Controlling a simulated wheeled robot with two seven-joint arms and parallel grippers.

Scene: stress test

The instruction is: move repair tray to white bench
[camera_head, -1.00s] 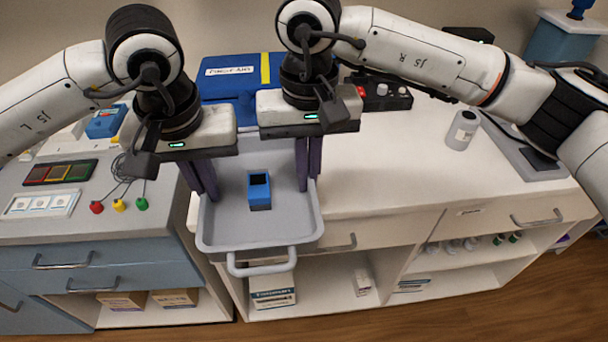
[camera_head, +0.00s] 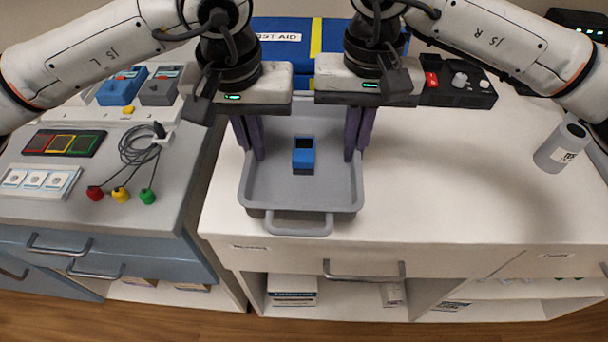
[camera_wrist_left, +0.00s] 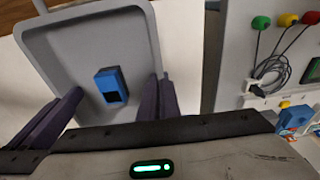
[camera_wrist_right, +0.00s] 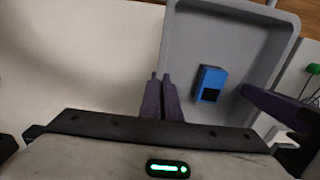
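The grey repair tray (camera_head: 258,192) with a front handle is over the left part of the white bench top (camera_head: 450,190). I cannot tell whether its base touches the bench. A blue device (camera_head: 303,155) with a dark face lies inside it. My left gripper (camera_head: 250,153) is shut on the tray's left wall; its purple fingers straddle the wall in the left wrist view (camera_wrist_left: 159,92). My right gripper (camera_head: 356,153) is shut on the right wall, as the right wrist view (camera_wrist_right: 161,90) also shows. The tray looks about level.
A blue first aid case (camera_head: 285,38) stands behind the tray, with a dark control box (camera_head: 458,85) to its right. The grey-blue bench (camera_head: 110,215) with cables is on the left.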

